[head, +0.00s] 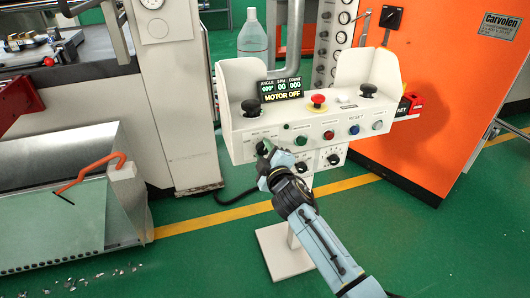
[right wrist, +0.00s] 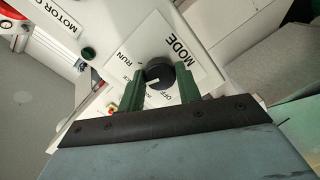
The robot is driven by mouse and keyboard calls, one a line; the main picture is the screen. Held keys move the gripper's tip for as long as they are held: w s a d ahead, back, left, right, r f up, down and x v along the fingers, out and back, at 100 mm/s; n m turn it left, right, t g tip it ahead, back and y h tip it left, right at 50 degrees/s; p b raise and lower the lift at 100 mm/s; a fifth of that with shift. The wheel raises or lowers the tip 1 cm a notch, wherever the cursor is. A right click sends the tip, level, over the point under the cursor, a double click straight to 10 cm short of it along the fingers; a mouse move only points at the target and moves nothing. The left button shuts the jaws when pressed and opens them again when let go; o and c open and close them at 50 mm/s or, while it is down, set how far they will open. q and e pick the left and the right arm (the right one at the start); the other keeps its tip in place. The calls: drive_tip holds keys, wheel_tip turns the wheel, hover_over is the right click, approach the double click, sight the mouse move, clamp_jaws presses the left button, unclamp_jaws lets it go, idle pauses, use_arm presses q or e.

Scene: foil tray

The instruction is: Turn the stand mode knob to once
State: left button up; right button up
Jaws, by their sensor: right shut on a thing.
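The control stand (head: 285,128) is a white box on a post, with a row of buttons along its front. The stand mode knob (right wrist: 159,71) is black and round, with a white pointer line, on a white plate marked MODE, RUN and OFF. Part of the plate's lettering is hidden behind a finger. My right gripper (right wrist: 159,80) has its green fingers on either side of the knob and is shut on it. My left gripper is not in view.
The display (head: 281,88) reads MOTOR OFF. A red mushroom button (head: 318,100) and black palm buttons (head: 367,90) stand on top. Two more dials (head: 333,159) sit below the box. An orange machine (head: 440,90) stands right; the green floor in front is open.

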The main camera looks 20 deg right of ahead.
drive_tip(key=o, duration=1)
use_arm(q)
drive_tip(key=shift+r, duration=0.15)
use_arm(e)
drive_tip(key=shift+s, duration=0.1)
drive_tip(key=shift+s, duration=0.25)
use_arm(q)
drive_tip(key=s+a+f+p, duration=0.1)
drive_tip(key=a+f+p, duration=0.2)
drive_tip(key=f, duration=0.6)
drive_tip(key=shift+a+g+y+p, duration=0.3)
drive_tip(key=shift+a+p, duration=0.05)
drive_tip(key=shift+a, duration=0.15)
use_arm(e)
drive_tip(key=s, duration=1.2)
drive_tip(key=shift+s+d+r, duration=0.15)
drive_tip(key=shift+s+r, duration=0.1)
drive_tip(key=shift+s, duration=0.1)
